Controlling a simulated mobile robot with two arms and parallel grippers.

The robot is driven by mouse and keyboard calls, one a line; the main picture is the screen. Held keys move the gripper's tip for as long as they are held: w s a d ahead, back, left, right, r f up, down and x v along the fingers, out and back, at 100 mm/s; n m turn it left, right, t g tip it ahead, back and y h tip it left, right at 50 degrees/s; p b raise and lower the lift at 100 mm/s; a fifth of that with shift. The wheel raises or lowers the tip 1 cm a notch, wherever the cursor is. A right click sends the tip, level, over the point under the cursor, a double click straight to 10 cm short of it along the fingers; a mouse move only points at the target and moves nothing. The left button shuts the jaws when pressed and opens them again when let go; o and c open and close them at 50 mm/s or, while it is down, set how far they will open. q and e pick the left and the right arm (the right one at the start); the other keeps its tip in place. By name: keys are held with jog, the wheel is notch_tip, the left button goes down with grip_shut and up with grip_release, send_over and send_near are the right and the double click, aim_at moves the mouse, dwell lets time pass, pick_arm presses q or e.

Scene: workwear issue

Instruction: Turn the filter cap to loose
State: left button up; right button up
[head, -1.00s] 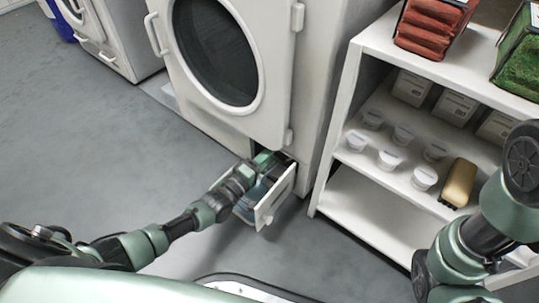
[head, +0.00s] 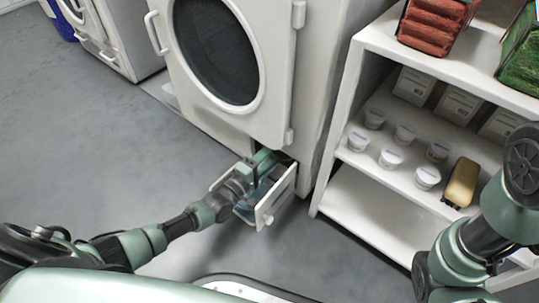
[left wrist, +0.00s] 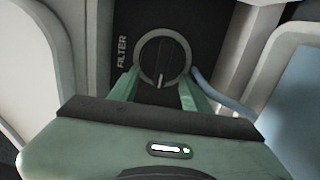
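The filter cap (left wrist: 163,60) is a dark round knob with a grey rim, set in a black panel marked FILTER in the left wrist view. A ridge crosses it, with a pale mark at its lower end. My left gripper (left wrist: 160,84) is open, its green fingers on either side of the cap's lower part; I cannot tell whether they touch it. In the head view my left gripper (head: 262,162) reaches low into the machine's opening, which hides the cap there. My right arm shows at the right edge, its gripper out of view.
The white machine (head: 275,110) has a round dark door above the opening. A white shelf (head: 345,150) with tubs, boxes and a brush stands to the right. The floor at left is clear.

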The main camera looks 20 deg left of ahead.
pick_arm(q)
jog(key=o, duration=0.4)
jog(key=shift+c, duration=0.2)
jog(key=shift+s, duration=0.1)
jog(key=p+v, duration=0.4)
jog(key=v, duration=0.3)
jog(key=shift+s, duration=0.25)
jog(key=shift+a, duration=0.1)
